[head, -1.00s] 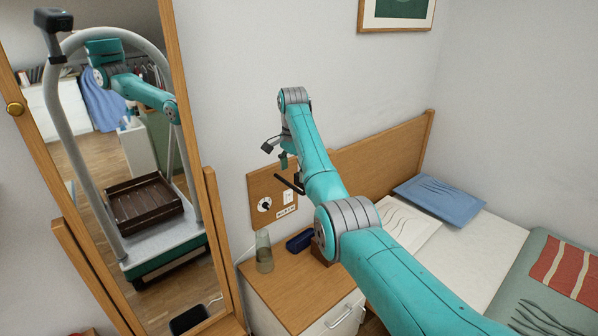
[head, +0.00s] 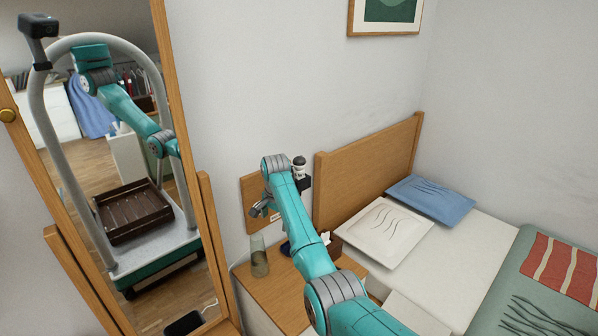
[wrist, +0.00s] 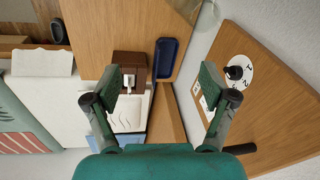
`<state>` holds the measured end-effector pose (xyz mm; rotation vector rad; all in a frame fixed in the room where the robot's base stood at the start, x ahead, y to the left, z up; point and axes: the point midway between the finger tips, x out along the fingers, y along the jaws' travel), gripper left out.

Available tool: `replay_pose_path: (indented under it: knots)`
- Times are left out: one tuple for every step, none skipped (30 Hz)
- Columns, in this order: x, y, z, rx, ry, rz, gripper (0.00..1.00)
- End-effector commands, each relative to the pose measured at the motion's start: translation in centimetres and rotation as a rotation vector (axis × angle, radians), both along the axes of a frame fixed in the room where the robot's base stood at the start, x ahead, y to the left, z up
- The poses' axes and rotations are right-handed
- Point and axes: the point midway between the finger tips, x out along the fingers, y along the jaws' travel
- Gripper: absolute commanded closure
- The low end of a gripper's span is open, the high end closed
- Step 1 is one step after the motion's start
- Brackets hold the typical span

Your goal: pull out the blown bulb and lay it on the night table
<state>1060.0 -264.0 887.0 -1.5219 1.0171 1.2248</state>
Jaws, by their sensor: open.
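My gripper (head: 262,207) is in front of the wall panel, above the night table (head: 272,292). In the wrist view my gripper (wrist: 156,84) is open, with nothing between its fingers. The wooden night table top (wrist: 105,25) lies beyond the fingers there. The wooden wall panel (wrist: 265,110) is to the right, with a numbered dial (wrist: 239,72) and a dark rod (wrist: 240,148) partly behind my gripper. I cannot make out the bulb. A small white and black piece (head: 299,168) shows beside my arm; I cannot tell what it is.
A glass (head: 259,256) stands at the night table's left side. A blue tray (wrist: 168,59) and a brown tissue box (wrist: 132,66) are on its top. The wooden headboard (head: 365,165) and bed are to the right; a tall mirror (head: 110,150) stands left.

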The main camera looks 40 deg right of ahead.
Motion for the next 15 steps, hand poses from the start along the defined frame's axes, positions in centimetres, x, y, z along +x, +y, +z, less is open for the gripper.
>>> replay_pose_path:
  knots:
    - [-0.2, 0.3, -1.0, -0.002, -0.004, 0.009, 0.17]
    - [-0.3, 0.5, -1.5, -0.005, -0.009, 0.015, 0.17]
    - [-0.4, 0.7, -2.1, -0.009, -0.015, 0.023, 0.17]
    - [-0.5, 0.8, -2.7, -0.011, -0.018, 0.029, 0.17]
    - [-0.6, 1.0, -3.1, -0.013, -0.023, 0.035, 0.17]
    - [-0.7, 1.2, -3.7, -0.017, -0.031, 0.042, 0.17]
    - [-0.8, 1.3, -4.2, -0.019, -0.034, 0.047, 0.17]
    - [-0.9, 1.5, -4.7, -0.021, -0.038, 0.053, 0.17]
    - [-1.1, 1.7, -5.3, -0.025, -0.044, 0.06, 0.17]
    - [-1.2, 1.9, -5.8, -0.028, -0.05, 0.067, 0.17]
    - [-1.3, 2.0, -6.3, -0.031, -0.054, 0.073, 0.17]
    - [-1.5, 2.3, -6.9, -0.034, -0.059, 0.081, 0.17]
    - [-1.6, 2.4, -7.4, -0.036, -0.064, 0.087, 0.17]
    - [-1.8, 2.6, -7.8, -0.039, -0.07, 0.093, 0.17]
    - [-2.0, 2.9, -8.4, -0.042, -0.075, 0.101, 0.17]
